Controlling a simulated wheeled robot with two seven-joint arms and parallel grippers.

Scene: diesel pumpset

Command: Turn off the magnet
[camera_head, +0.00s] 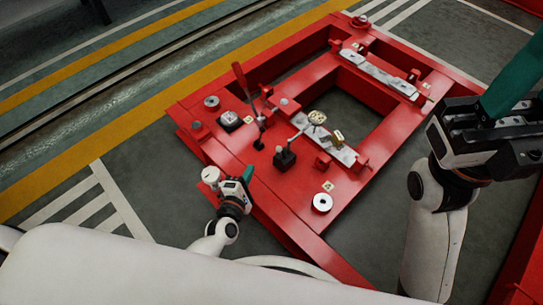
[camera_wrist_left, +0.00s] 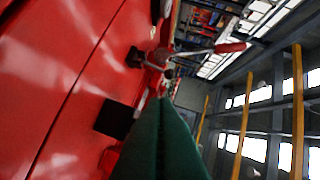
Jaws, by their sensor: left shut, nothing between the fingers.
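A small black block (camera_head: 285,158) with a thin post stands on the red frame (camera_head: 225,155); I cannot tell for certain whether it is the magnet. A lever with a red handle (camera_head: 240,80) stands farther back on the frame and also shows in the left wrist view (camera_wrist_left: 230,47). A dark square block (camera_wrist_left: 114,120) lies close beside my fingers in that view. My left gripper (camera_head: 247,174) is shut and empty, with green fingers, over the frame's near left edge, left of the black block. My right gripper (camera_head: 515,75) is at the upper right, away from the frame's fittings; its jaws are unclear.
A white round part (camera_head: 322,202) sits on the near part of the frame. A metal bar (camera_head: 325,136) with a round knob (camera_head: 317,117) crosses its middle, and another bar (camera_head: 380,74) lies farther back. The grey floor (camera_head: 130,165) at the left is clear.

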